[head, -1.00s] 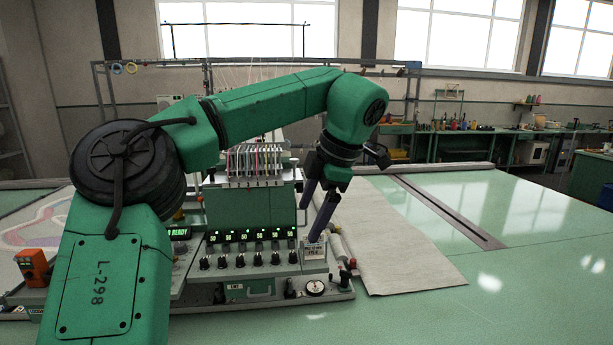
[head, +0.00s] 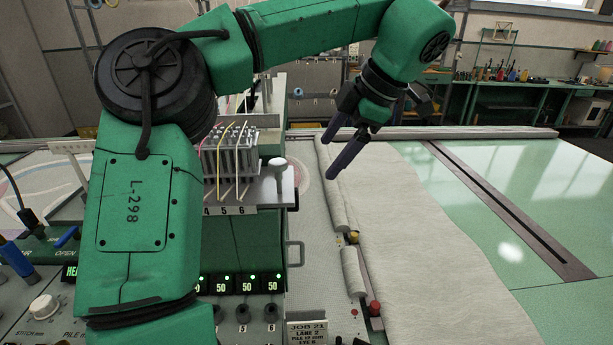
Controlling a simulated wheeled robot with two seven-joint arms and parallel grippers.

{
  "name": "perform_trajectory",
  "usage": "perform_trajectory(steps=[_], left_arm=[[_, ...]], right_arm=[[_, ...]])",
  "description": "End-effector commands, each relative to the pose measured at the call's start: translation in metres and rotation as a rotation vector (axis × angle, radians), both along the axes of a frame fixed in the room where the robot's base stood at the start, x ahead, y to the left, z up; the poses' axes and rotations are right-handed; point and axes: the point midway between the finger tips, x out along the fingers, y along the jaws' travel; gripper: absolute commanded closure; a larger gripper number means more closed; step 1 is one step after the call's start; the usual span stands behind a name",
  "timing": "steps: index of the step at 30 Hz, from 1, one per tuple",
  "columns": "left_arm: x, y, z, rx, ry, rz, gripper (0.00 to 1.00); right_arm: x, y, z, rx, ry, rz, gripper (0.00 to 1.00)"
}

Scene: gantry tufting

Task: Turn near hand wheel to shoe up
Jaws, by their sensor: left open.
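My left gripper (head: 329,158) is open and empty. Its two dark fingers point down and left, beside the tufting machine's head (head: 236,150) and in front of the rolled cloth edge in the picture. I cannot clearly pick out the near hand wheel or the shoe. A grey post with a rounded light knob (head: 278,170) stands on the plate at the right of the machine head, left of my gripper and apart from it. My left arm hides much of the machine's left part. My right gripper is not in view.
A white knob (head: 43,305) and other controls are at the lower left. A job card (head: 307,333) stands at the bottom. A red knob (head: 374,308) sits beside the cloth (head: 420,230). A dark slot (head: 500,205) runs along the green table, which is clear at right.

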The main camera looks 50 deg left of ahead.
Motion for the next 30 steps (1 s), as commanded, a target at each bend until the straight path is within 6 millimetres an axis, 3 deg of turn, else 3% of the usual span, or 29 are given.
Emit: perform_trajectory(steps=[5,10,18,22,29,30], left_arm=[[-0.003,0.013,-0.022,-0.004,0.003,0.000,0.09],[-0.008,0.035,-0.059,-0.005,0.003,0.001,0.09],[-0.013,0.065,-0.112,-0.004,0.001,0.001,0.09],[-0.014,0.070,-0.123,-0.001,-0.001,0.001,0.09],[-0.014,0.071,-0.125,0.000,-0.002,0.001,0.09],[-0.014,0.071,-0.124,0.000,-0.002,0.001,0.24]], right_arm=[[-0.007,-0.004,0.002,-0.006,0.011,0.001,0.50],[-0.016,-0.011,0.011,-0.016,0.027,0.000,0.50],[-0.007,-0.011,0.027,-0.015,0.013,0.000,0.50],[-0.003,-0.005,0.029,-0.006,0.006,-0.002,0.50],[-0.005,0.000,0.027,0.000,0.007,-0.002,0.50],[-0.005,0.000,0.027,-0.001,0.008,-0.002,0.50]])
